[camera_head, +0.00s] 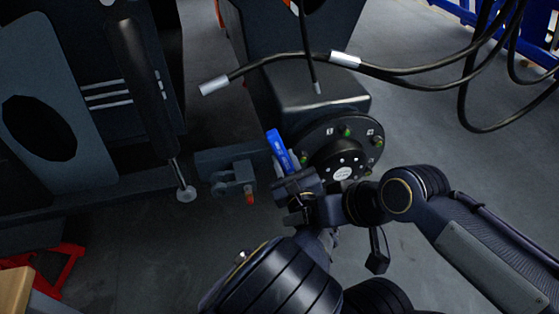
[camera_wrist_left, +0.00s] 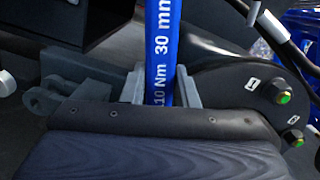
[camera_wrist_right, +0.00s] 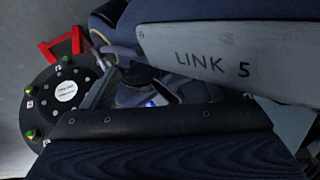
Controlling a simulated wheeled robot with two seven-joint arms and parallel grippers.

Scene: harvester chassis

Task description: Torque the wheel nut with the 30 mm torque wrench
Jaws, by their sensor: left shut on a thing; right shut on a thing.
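The blue torque wrench (camera_head: 278,148) shows in the head view beside the round black wheel hub (camera_head: 320,136). In the left wrist view the wrench (camera_wrist_left: 160,45) reads "30 mm" and "10 Nm". My left gripper (camera_head: 283,166) is shut on it, with grey fingers (camera_wrist_left: 160,88) on both sides. Numbered wheel nuts with green tips ring the hub (camera_wrist_left: 240,85); its white centre also shows in the right wrist view (camera_wrist_right: 66,92). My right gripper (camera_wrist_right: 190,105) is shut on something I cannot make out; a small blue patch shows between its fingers. The wrench's working end is hidden.
Black hoses with silver ends (camera_head: 345,60) hang above the hub. A grey bracket (camera_head: 235,172) sits left of the wrench. A dark chassis panel with a cylinder (camera_head: 145,85) stands at left. A red stand (camera_head: 65,270) is at lower left. Open floor lies at right.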

